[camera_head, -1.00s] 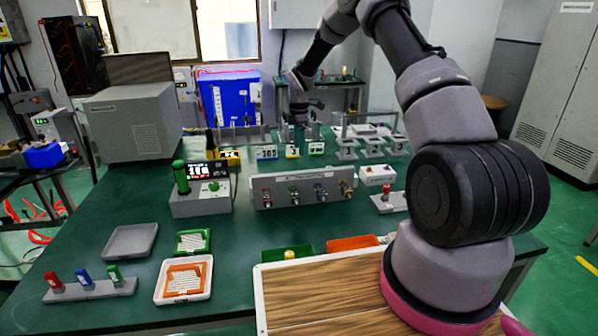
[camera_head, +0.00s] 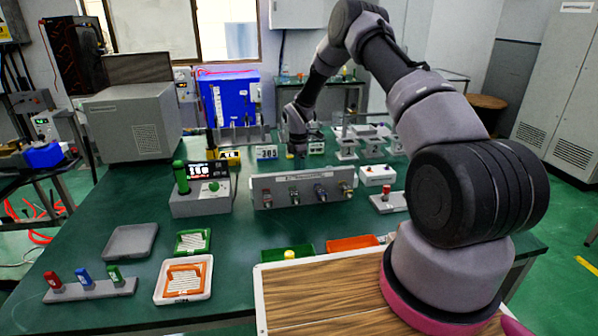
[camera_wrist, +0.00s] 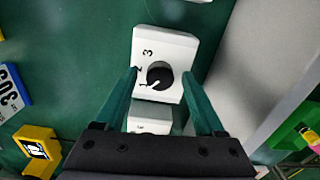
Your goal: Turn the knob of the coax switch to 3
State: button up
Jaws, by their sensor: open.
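The coax switch (camera_wrist: 176,45) is a white box with the numerals 1, 2 and 3 around a round black knob (camera_wrist: 160,75) in the wrist view. The knob's white mark seems to point towards the 1. My gripper (camera_wrist: 160,72) is open, with one finger on either side of the switch box and the knob between them. I cannot tell whether the fingers touch the box. In the head view my gripper (camera_head: 298,152) is low behind the grey connector panel, and I cannot make out the switch there.
The grey connector panel (camera_head: 262,182) stands in front of my gripper; its grey surface also shows in the wrist view (camera_wrist: 265,60). White stands (camera_head: 373,150) are to the right.

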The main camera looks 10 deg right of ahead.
grip_shut()
jog(key=shift+m, duration=0.4)
jog(key=m, duration=0.3)
jog(key=shift+m, duration=0.4)
jog(key=m, duration=1)
jog(key=shift+m, duration=0.4)
jog(key=m, duration=0.4)
jog(key=shift+m, duration=0.4)
